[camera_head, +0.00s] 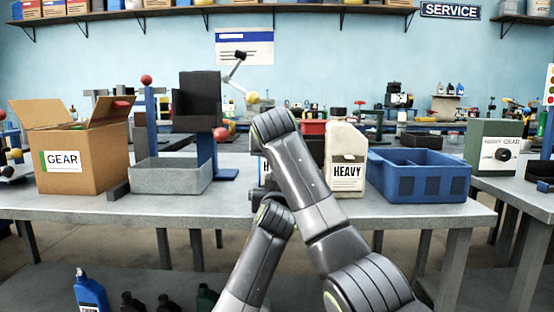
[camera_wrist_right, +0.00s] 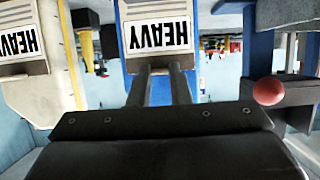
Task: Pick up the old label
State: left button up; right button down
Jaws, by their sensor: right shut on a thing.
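The old label (camera_wrist_right: 158,36) is a pale plate with a white HEAVY sticker, upside down in the right wrist view. It is at the front of a blue container (camera_wrist_right: 128,85). The two dark fingers of my right gripper (camera_wrist_right: 161,72) reach the plate's edge and are shut on it; their tips are partly hidden at the plate. In the head view my arm covers most of the blue container, and only a sliver of its label shows. My left gripper is not in view.
A cream HEAVY jug (camera_head: 345,155) stands right of my arm, beside a blue crate (camera_head: 420,176). A green HEAVY GEAR box (camera_head: 492,135) is further right. A grey tray (camera_head: 170,178) and a GEAR carton (camera_head: 80,160) are left. A red ball (camera_wrist_right: 268,91) shows near my right gripper.

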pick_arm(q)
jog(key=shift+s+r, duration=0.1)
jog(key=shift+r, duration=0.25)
pick_arm(e)
notch_tip(320, 180, up, 6)
jog(key=s, duration=1.9)
jog(key=shift+s, duration=0.35)
jog(key=shift+a+r, duration=0.1)
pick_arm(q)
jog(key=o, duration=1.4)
pick_arm(e)
jog(key=shift+s+r, duration=0.1)
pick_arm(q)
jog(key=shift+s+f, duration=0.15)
